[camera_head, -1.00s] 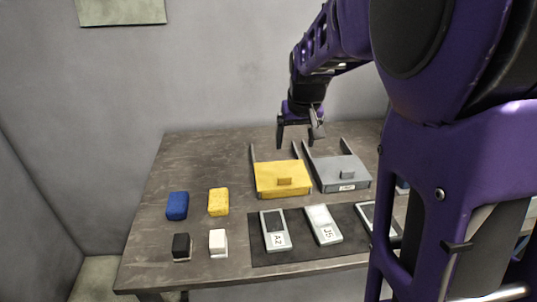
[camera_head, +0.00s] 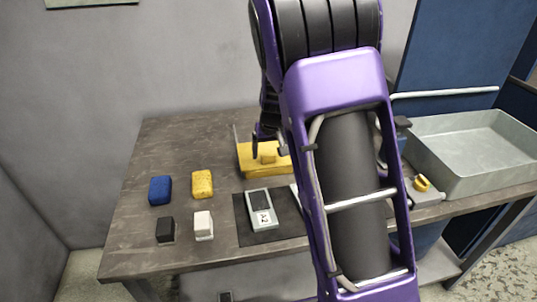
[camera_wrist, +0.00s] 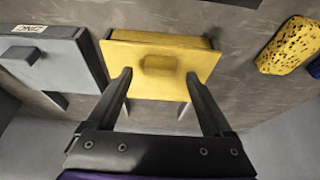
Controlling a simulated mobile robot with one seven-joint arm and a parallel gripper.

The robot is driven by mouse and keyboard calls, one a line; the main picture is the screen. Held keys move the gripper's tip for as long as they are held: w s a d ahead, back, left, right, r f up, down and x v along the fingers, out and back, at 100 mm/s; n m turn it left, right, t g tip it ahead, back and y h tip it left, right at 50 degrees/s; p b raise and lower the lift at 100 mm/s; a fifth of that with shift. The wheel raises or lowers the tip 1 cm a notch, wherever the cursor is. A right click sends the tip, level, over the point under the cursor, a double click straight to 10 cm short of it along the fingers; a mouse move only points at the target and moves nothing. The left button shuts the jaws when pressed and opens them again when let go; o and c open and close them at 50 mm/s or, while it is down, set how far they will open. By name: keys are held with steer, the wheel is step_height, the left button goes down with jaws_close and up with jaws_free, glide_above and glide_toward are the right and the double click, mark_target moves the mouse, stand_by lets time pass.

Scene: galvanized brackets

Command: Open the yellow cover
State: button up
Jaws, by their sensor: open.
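In the head view my gripper (camera_head: 269,151) is just over the cover.
A grey cover (camera_wrist: 45,65) lies beside the yellow one. A blue sponge (camera_head: 160,190), yellow sponge (camera_head: 202,184), black block (camera_head: 166,229) and white block (camera_head: 203,225) stand at left. A device (camera_head: 261,209) lies on a dark mat (camera_head: 241,225). A grey basin (camera_head: 478,180) stands right.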

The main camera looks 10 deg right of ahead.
steer(key=shift+w+f, duration=0.25)
steer(key=shift+f, duration=0.35)
jaws_close()
